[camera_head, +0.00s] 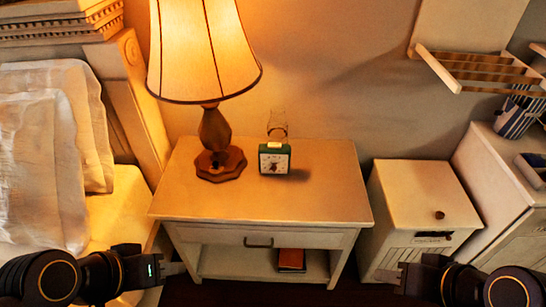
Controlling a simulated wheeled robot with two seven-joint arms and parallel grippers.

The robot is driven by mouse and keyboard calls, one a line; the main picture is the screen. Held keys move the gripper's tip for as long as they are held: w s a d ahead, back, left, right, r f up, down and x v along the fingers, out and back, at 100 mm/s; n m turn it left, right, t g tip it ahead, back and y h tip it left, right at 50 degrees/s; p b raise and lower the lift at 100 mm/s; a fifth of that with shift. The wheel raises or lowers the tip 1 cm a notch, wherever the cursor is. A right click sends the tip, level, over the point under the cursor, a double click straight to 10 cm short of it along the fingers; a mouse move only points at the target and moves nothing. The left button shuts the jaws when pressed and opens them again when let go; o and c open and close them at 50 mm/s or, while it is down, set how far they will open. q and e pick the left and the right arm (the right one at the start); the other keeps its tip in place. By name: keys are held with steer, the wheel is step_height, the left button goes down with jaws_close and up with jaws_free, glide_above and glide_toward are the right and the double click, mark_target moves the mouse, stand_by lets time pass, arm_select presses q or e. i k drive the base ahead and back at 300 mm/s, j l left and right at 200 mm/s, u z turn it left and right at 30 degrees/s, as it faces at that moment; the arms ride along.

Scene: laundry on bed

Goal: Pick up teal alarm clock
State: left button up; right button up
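The teal alarm clock (274,159) stands upright on the nightstand (330,197), right of the lamp base. It is a small boxy clock with a pale square face turned toward me. My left gripper (180,268) is low in front of the nightstand's left side, well apart from the clock. My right gripper (382,275) is low at the right, in front of the white cabinet and also far from the clock. Nothing shows held in either gripper. Their fingers are too small and edge-on to tell open from shut.
A lit table lamp (216,140) stands left of the clock, its shade overhanging. A clear glass (277,124) is close behind the clock. The nightstand top is bare in front and right. A bed with pillows (42,165) is left; a white cabinet (420,197) is right.

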mark_target(282, 157)
steer(key=i+l, duration=0.25)
steer(key=l, duration=0.2)
steer(key=i+l, duration=0.25)
steer(key=l, duration=0.15)
steer(key=i+l+u, duration=0.2)
steer(key=l+u, duration=0.2)
steer(key=i+l+u, duration=0.1)
steer(key=l+u, duration=0.35)
steer(key=j+u, duration=0.1)
steer(key=u, duration=1.5)
